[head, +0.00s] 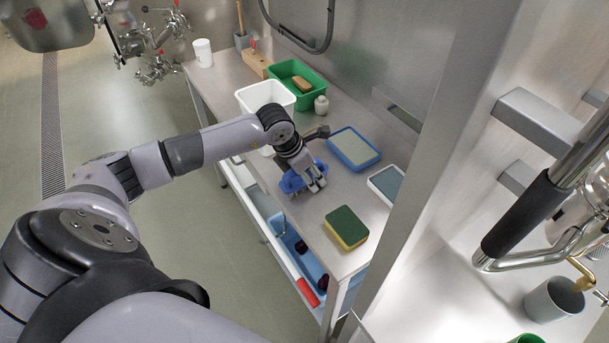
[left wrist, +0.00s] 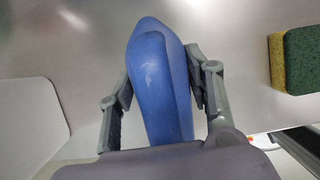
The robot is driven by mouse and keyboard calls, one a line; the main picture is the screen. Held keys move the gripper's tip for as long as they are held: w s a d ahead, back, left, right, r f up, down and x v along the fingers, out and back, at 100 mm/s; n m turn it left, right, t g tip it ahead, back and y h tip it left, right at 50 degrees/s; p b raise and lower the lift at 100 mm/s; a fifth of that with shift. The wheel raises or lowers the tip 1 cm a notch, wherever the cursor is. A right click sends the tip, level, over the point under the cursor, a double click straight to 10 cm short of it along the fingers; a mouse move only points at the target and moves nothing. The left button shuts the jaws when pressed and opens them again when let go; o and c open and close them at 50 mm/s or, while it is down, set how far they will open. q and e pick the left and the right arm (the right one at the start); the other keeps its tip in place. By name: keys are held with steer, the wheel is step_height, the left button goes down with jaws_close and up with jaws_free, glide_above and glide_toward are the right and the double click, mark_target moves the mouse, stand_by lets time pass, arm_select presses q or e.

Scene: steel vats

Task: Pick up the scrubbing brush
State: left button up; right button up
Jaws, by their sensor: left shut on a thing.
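The scrubbing brush (head: 290,184) looks blue and is at my left gripper (head: 314,186), over the steel table near its front edge. In the left wrist view the blue brush body (left wrist: 158,80) stands between the two grey fingers of my left gripper (left wrist: 160,95), which are shut on it. Its bristles are hidden, and I cannot tell whether it touches the table. My right gripper is not in view.
A green and yellow sponge (head: 346,227) lies to the right on the steel table (head: 290,218). Behind are a blue tray (head: 353,149), a white-rimmed tray (head: 386,184), a white bin (head: 266,96) and a green bin (head: 297,78). A steel post (head: 440,150) stands at right.

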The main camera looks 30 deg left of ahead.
arm_select(q)
steer(key=c, duration=0.3)
steer(key=shift+c, duration=0.2)
steer(key=shift+r, duration=0.1)
step_height(320, 180, up, 20)
steer(key=b, duration=0.3)
steer(key=o, duration=0.7)
steer(key=c, duration=0.5)
steer(key=shift+w, duration=0.1)
